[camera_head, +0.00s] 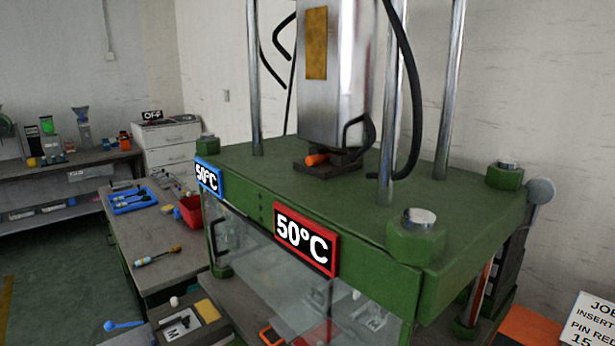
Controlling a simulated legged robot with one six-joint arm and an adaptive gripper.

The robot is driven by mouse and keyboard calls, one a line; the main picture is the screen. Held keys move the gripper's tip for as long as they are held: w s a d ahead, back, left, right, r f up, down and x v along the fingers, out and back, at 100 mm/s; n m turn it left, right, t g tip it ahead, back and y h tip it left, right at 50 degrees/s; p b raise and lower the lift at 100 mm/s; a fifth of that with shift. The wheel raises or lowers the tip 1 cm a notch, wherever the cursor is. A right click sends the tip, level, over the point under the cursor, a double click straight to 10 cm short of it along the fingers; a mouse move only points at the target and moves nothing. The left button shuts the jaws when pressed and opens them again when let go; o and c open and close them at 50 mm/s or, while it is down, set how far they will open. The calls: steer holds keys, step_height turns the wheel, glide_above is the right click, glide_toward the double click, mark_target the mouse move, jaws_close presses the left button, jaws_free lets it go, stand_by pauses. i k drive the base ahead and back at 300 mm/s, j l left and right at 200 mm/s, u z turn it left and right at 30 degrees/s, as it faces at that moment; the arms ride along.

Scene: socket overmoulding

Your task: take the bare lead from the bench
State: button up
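A grey bench (158,232) stands at the left of the green press. Small thin items (172,182) lie at the bench's far end, too small to make out. I cannot pick out a bare lead for certain among these things. My gripper is not in view.
The green press (330,190) fills the middle and right, with upright rods, black hoses and "50°C" signs (305,241). A clear guard (270,285) hangs below. A blue scoop-like item (122,325) lies at the front left. Open green floor (60,270) is at the left.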

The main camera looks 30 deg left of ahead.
mark_target(140, 263)
steer(key=k+j+u, duration=0.15)
steer(key=j+u, duration=0.35)
steer(key=k+j+u, duration=0.1)
steer(key=j+u, duration=0.25)
steer(key=u, duration=0.15)
steer(key=j+u, duration=0.45)
steer(key=i+u, duration=0.25)
steer(key=i, duration=0.2)
steer(key=i+l+u, duration=0.25)
steer(key=i, duration=0.15)
steer(key=j, duration=0.7)
steer(key=i+j+z, duration=0.15)
steer(key=j, duration=0.35)
steer(key=i+j+z, duration=0.2)
steer(key=j, duration=0.3)
steer(key=j+z, duration=0.15)
steer(key=j, duration=0.35)
steer(key=k, duration=0.05)
